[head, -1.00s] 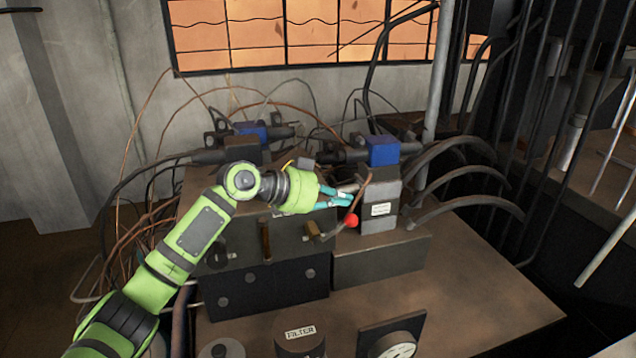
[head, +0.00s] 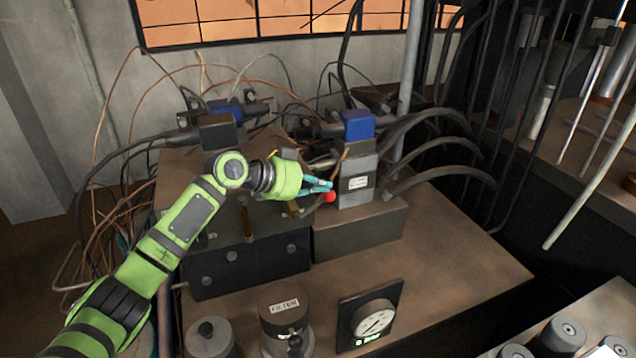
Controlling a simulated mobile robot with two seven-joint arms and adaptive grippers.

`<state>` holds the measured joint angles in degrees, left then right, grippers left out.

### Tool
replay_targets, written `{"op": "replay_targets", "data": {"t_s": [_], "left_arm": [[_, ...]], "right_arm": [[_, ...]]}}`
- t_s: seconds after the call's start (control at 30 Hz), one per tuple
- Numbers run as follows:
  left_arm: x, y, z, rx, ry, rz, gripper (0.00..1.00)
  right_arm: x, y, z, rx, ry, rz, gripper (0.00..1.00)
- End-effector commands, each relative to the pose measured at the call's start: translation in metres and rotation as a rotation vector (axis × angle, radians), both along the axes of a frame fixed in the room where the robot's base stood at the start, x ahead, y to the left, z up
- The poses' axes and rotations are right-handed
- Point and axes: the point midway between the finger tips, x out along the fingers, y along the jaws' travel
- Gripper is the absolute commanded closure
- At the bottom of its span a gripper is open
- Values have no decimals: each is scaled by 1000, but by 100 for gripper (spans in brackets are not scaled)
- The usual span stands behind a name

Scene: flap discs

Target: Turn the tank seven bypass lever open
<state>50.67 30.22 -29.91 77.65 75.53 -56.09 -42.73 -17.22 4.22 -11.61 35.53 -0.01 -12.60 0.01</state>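A red ball knob (head: 330,197) shows at the front of a grey valve block (head: 357,186) with a white label too small to read and a blue top (head: 358,125). A thin brown rod runs down towards the knob. I cannot tell for certain that this is the tank seven bypass lever. My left gripper (head: 326,187) reaches in from the left, its teal fingertips just above and beside the knob. The fingers look slightly apart, but whether they are open or closed around the rod is unclear. My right gripper is not in view.
A second blue-topped valve (head: 228,112) stands behind my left arm. Dark hoses (head: 440,150) curve off to the right, and loose wires hang at left. A filter canister (head: 285,318) and a gauge (head: 373,320) stand in front. The bench top (head: 450,260) at right is clear.

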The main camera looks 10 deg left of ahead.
Motion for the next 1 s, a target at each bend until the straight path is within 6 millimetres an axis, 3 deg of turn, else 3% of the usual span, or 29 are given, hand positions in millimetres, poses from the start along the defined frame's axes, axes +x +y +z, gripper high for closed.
{"op": "replay_targets", "data": {"t_s": [0.37,0.77,1.0], "left_arm": [[3,-5,-3,53,35,-1,100],[12,-19,-20,49,35,0,100],[17,-26,-31,152,105,-1,100]], "right_arm": [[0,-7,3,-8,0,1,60],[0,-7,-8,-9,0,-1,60],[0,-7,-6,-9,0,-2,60]]}}
